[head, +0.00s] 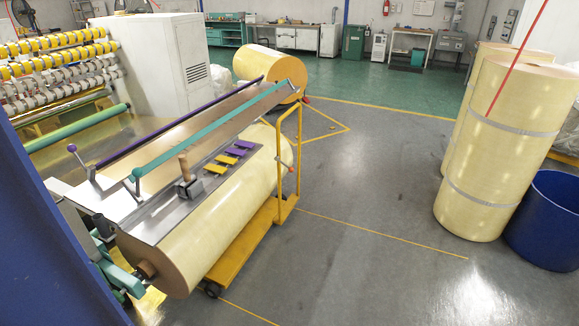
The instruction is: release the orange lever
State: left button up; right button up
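A lever with a tan, orange-brown handle (184,167) stands nearly upright from a dark block on the grey metal plate (160,212) of the rewinding machine, left of centre in the head view. Neither of my grippers is in view, and nothing touches the tan-handled lever.
A large yellow roll (250,185) lies under the plate, with a yellow cart (245,240) along its front. A blue post (45,220) fills the left edge. Tall upright rolls (500,150) and a blue bin (548,225) stand at right. The grey floor between is clear.

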aim_at(291, 169)
jog(key=i+l, duration=0.25)
jog(key=l, duration=0.15)
jog(key=i+l+u, duration=0.1)
jog(key=i+l, duration=0.15)
jog(key=l, duration=0.15)
jog(key=i+l, duration=0.25)
jog(key=i, duration=0.2)
jog(key=i+l+z, duration=0.1)
jog(key=i+l, duration=0.15)
jog(key=i, duration=0.2)
jog(key=i+l, duration=0.25)
jog(key=i, duration=0.2)
jog(key=i+l+z, duration=0.1)
jog(key=i, duration=0.35)
jog(key=i+l, duration=0.3)
jog(key=i, duration=0.15)
